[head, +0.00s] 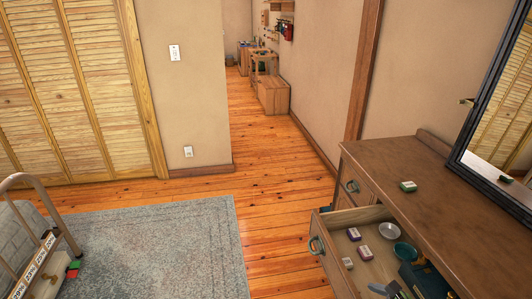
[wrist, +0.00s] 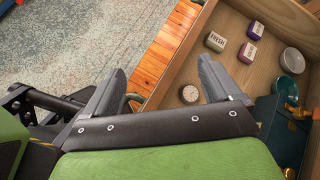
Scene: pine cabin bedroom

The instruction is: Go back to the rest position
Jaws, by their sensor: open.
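My gripper (wrist: 165,80) is open and empty in the wrist view, its two grey fingers spread wide. The fingers appear over the front edge of an open dresser drawer (wrist: 178,62), with nothing between them but floor and drawer edge. In the head view, grey finger-like parts show low at the bottom right, over the drawer, partly cut off by the frame; they appear to be my gripper (head: 384,289).
The wooden dresser (head: 430,180) stands at right with its drawer (head: 345,218) pulled out. Wood floor (head: 285,200) and rug (head: 170,250) are open.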

